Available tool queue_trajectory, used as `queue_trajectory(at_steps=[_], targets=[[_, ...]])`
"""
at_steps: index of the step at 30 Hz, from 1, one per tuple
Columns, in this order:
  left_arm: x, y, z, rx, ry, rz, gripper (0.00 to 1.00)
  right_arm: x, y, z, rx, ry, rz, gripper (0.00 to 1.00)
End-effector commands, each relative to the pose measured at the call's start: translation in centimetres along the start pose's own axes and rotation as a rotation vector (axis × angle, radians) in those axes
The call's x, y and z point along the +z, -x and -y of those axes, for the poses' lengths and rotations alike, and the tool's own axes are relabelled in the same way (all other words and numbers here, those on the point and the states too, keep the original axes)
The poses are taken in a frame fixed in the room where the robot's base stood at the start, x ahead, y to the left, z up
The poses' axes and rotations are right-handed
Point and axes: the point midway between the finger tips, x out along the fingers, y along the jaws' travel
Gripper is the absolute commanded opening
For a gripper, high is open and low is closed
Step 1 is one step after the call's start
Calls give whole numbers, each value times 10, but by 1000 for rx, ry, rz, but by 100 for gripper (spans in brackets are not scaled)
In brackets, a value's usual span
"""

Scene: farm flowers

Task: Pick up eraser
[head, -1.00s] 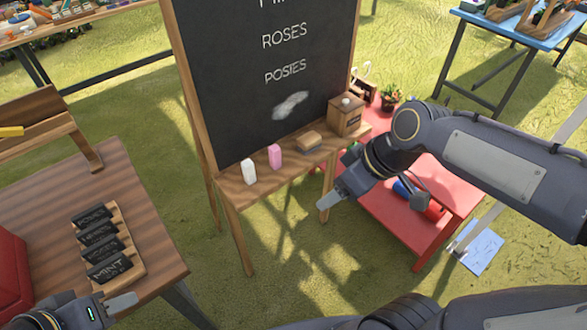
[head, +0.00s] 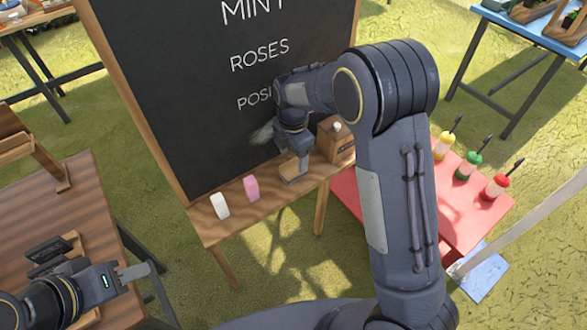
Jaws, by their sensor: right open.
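The eraser lay on the wooden ledge (head: 270,202) of the chalkboard (head: 230,130) a second ago, a tan block with a grey underside. Now my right gripper (head: 293,172) points down over that spot, its fingers open at the ledge, and hides most or all of the eraser. I cannot tell whether the fingers touch it. My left gripper (head: 134,271) is low at the left, beside the brown table and far from the ledge. Its finger opening is unclear.
A white block (head: 219,206) and a pink block (head: 251,188) stand left of my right gripper. A wooden box (head: 335,140) stands close on its right. Bottles, including a red one (head: 495,187), stand on the red table (head: 455,205). Small black signs (head: 47,250) lie at left.

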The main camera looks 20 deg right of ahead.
Motion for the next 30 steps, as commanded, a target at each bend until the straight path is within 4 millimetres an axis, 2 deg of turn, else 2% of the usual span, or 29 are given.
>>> queue_trajectory(at_steps=[6,9,17,20,28,30], targets=[[-3,5,-2,0,0,0,36,-1,-32,4,-3,0,0,67],[-3,6,-3,0,0,0,36,-1,-42,3,-2,-1,0,67],[-3,6,-3,0,0,0,36,0,-45,3,2,-1,-1,67],[-3,6,-3,0,0,0,36,-1,-45,3,1,-1,-1,57],[-3,6,-3,0,0,0,36,-1,-45,3,1,-1,-1,21],[-3,6,-3,0,0,0,36,-1,-45,3,2,-1,-1,18]])
